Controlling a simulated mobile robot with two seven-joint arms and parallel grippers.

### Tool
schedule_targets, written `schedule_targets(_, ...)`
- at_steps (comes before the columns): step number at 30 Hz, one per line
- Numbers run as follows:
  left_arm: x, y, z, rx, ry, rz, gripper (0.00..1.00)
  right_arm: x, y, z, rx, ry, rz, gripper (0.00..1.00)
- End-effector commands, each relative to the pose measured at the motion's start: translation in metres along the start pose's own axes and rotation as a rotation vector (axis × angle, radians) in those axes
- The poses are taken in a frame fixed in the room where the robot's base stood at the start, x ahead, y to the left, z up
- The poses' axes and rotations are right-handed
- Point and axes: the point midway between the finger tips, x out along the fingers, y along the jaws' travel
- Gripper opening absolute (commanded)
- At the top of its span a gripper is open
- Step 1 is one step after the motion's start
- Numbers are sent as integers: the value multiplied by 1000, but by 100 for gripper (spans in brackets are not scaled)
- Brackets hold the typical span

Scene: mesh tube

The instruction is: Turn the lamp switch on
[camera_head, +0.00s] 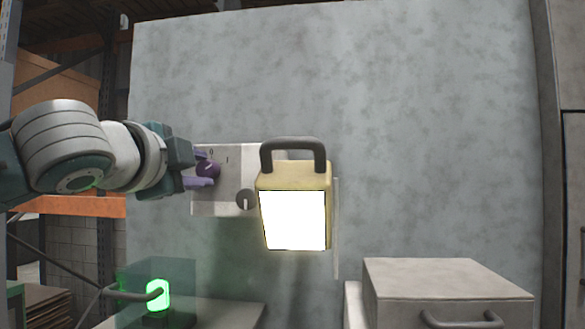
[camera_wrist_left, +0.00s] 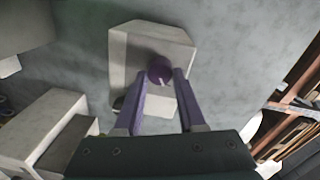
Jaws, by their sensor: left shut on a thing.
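A pale switch box (camera_head: 235,160) is mounted on the grey wall panel. It carries a purple round knob (camera_head: 208,169) at the upper left and a grey knob (camera_head: 244,199) at the lower right. My left gripper (camera_head: 205,168) reaches in from the left and is shut on the purple knob, one finger above and one below. In the left wrist view the purple knob (camera_wrist_left: 159,70) sits between the purple fingers (camera_wrist_left: 163,77), with a light mark on its face. A yellow lamp (camera_head: 292,180) with a dark handle hangs right of the box; its face glows bright white. My right gripper is not in view.
A green glowing light (camera_head: 157,294) stands at the lower left. A grey box with a handle (camera_head: 440,288) stands at the lower right. An orange shelf beam (camera_head: 75,206) is behind my left arm. The wall panel (camera_head: 430,120) is bare on the right.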

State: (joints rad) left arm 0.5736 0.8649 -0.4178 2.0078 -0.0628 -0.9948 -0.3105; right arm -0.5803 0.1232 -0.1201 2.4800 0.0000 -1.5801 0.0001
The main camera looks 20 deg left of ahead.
Motion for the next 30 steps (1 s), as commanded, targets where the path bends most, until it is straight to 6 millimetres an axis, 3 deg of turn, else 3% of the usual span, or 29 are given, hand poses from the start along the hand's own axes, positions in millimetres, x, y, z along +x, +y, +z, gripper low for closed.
schedule_targets(5, 0, 1, 0, 1, 2, 2, 0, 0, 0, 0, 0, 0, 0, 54)
schedule_targets(6, 0, 1, 0, 1, 2, 2, 42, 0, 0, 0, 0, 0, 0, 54)
schedule_targets(13, 0, 0, 0, 0, 1, 1, 68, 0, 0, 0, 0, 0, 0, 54)
schedule_targets(23, -4, 1, 0, 0, 0, 1, 69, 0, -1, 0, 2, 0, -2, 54)
schedule_targets(30, -38, 2, 0, 2, 3, 3, 69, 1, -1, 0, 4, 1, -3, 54)
